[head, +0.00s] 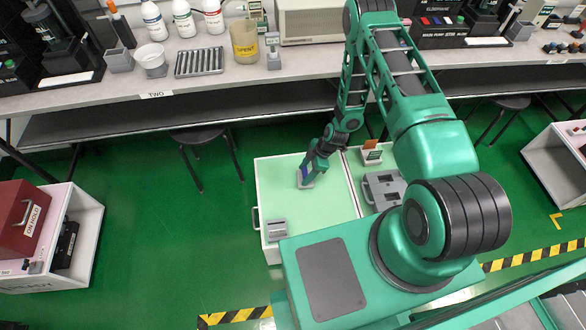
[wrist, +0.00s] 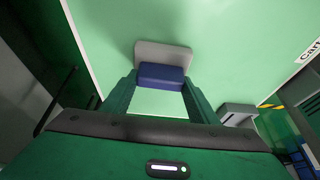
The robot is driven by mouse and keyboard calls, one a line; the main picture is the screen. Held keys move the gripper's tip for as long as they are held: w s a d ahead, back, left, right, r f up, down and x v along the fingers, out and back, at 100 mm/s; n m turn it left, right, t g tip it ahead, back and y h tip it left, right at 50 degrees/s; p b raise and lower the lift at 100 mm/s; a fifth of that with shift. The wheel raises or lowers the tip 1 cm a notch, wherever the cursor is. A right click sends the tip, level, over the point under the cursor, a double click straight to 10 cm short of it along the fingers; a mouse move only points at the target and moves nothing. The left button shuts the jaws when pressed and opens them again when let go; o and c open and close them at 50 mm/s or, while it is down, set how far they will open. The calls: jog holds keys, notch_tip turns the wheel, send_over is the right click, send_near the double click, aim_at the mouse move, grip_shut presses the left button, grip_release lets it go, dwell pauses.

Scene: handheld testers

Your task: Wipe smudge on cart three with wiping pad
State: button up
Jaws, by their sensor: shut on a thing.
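My gripper (head: 310,170) is shut on the wiping pad (head: 305,181) over the back part of the pale green cart top (head: 281,196). In the wrist view, the pad (wrist: 163,55) has a flat grey base and a blue grip block (wrist: 161,76). The two green fingers of my gripper (wrist: 160,88) press the block from both sides. The pad lies flat, on or very close to the cart top (wrist: 225,40); I cannot tell whether it touches. No smudge can be made out in either view; the pad and gripper hide part of the surface.
A grey holder (head: 276,230) sits at the cart's front left. To the right are a grey slotted case (head: 384,189) and a small labelled stand (head: 371,153). A long bench (head: 130,88) with bottles and instruments runs behind. Green floor is free left of the cart.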

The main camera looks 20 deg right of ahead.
jog(key=shift+w+a, duration=0.15)
jog(key=shift+a, duration=0.8)
jog(key=shift+w+a, duration=0.1)
jog(key=shift+a, duration=0.85)
jog(key=shift+a+f, duration=0.1)
jog(key=shift+a, duration=0.3)
jog(key=shift+w+a+r, duration=0.1)
jog(key=shift+a+r, duration=0.1)
jog(key=shift+r, duration=0.1)
notch_tip(320, 180, up, 7)
jog(key=shift+f, duration=0.1)
